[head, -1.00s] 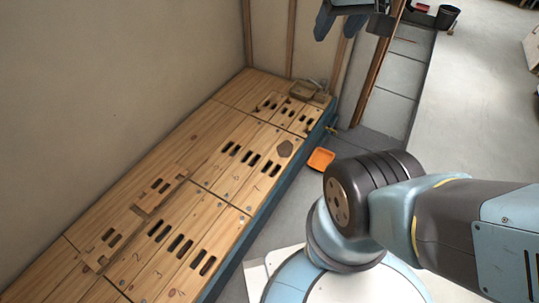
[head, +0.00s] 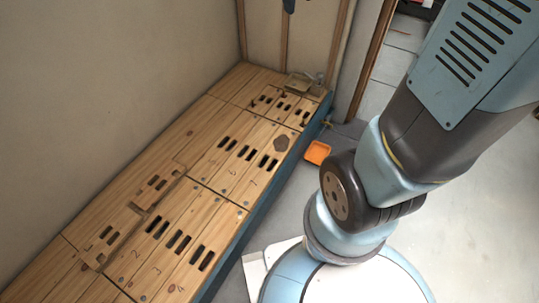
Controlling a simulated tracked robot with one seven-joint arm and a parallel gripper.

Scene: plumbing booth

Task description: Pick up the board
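A long wooden bench top (head: 120,215) runs along the wall, made of boards with dark slots and numbers. One short slotted board (head: 160,184) at left of middle has a visible edge and notch, as if lying on or set into the top. Other slotted boards (head: 240,150) lie flat in the middle and at the far end. I cannot tell which one is the task's board. Only a dark tip of what seems to be my gripper (head: 289,5) shows at the top edge, above and apart from the bench; its opening is hidden.
A small tan block with a grey fitting (head: 303,84) sits at the bench's far corner. An orange tray (head: 317,152) is on the floor beside the bench. Walls close off the left and far sides.

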